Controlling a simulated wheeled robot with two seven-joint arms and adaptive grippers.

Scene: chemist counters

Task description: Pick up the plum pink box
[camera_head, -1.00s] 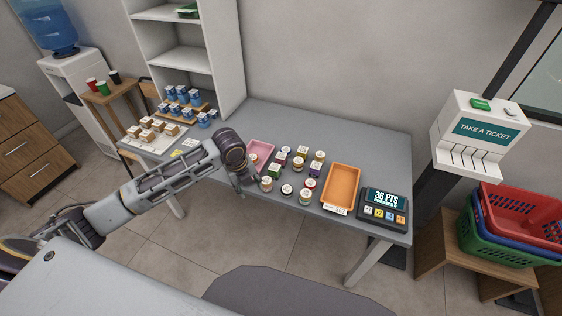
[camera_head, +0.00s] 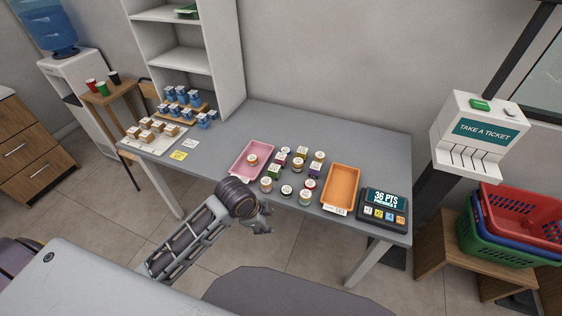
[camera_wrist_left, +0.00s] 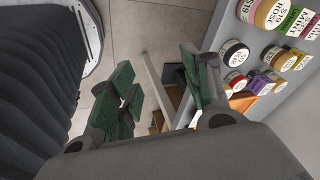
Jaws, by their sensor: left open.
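Small jars and boxes in several colours stand in loose rows on the grey table (camera_head: 300,122), between a pink tray and an orange tray. A purple box (camera_head: 314,167) stands at the right of this group, and a purple item (camera_wrist_left: 259,84) shows in the left wrist view. I cannot tell which one is the plum pink box. My left gripper (camera_head: 264,222) is open and empty, in front of the table's front edge, apart from the items. Its green-padded fingers (camera_wrist_left: 160,92) are spread above the floor in the left wrist view. My right gripper is not in view.
The pink tray (camera_head: 239,172) holds a light-lidded jar (camera_head: 252,159). The orange tray (camera_head: 355,169) and a points display (camera_head: 385,198) stand at the right. Blue and tan boxes sit at the far left. The table's back is clear. A grey seat (camera_head: 290,290) is in front.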

